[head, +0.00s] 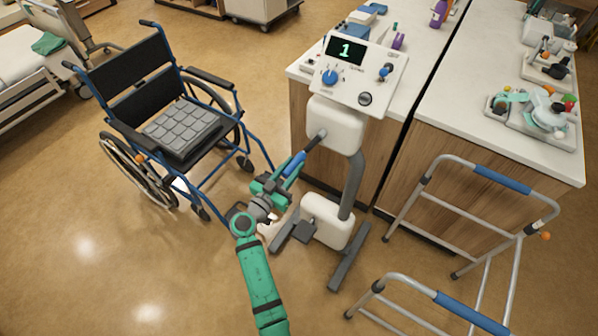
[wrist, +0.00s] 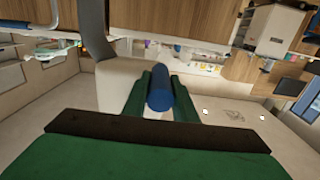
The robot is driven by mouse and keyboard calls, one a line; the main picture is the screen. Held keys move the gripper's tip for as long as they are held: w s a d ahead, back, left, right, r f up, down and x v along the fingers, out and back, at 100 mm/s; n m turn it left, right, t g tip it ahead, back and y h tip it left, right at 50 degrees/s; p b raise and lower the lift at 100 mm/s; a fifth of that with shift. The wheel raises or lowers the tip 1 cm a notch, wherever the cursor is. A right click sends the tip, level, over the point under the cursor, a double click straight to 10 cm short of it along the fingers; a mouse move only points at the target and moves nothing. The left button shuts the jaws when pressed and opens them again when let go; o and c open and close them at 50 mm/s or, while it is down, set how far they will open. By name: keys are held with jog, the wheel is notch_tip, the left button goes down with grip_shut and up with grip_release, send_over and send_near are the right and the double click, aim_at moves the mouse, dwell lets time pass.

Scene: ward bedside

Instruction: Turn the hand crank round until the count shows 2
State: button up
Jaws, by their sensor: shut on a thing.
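The hand crank machine stands upright on a floor frame, with a white panel on top. Its dark display (head: 345,51) shows a green 1. The crank's dark arm (head: 315,140) comes out of the white upper housing (head: 336,124) and points down to the left. The blue crank handle (head: 294,163) is at its outer end. My green gripper (head: 272,184) is shut on this handle. In the wrist view the blue handle (wrist: 160,90) sits between my two green fingers (wrist: 160,102), which touch it on both sides.
A blue wheelchair (head: 165,110) with a grey cushion stands to the left. A walker (head: 485,225) with blue grips stands at the right. Counters (head: 450,95) with wooden fronts are behind the machine. The floor at the lower left is clear.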

jog(key=shift+a, duration=0.15)
jog(key=shift+w+a+r, duration=0.6)
jog(key=shift+a+r, duration=0.15)
jog(key=shift+a, duration=0.05)
jog(key=shift+w+a+r, duration=0.55)
jog(key=shift+a+r, duration=0.2)
jog(key=shift+w+a+r, duration=0.2)
jog(key=shift+a+r, duration=0.05)
jog(key=shift+r, duration=0.5)
jog(key=shift+w+a+r, duration=0.2)
jog(key=shift+a+r, duration=0.1)
jog(key=shift+r, duration=0.45)
jog(key=shift+w+a+r, duration=0.2)
jog(key=shift+a+r, duration=0.05)
jog(key=shift+r, duration=0.5)
notch_tip(320, 180, up, 5)
jog(key=shift+f, duration=0.1)
jog(key=shift+d, duration=0.1)
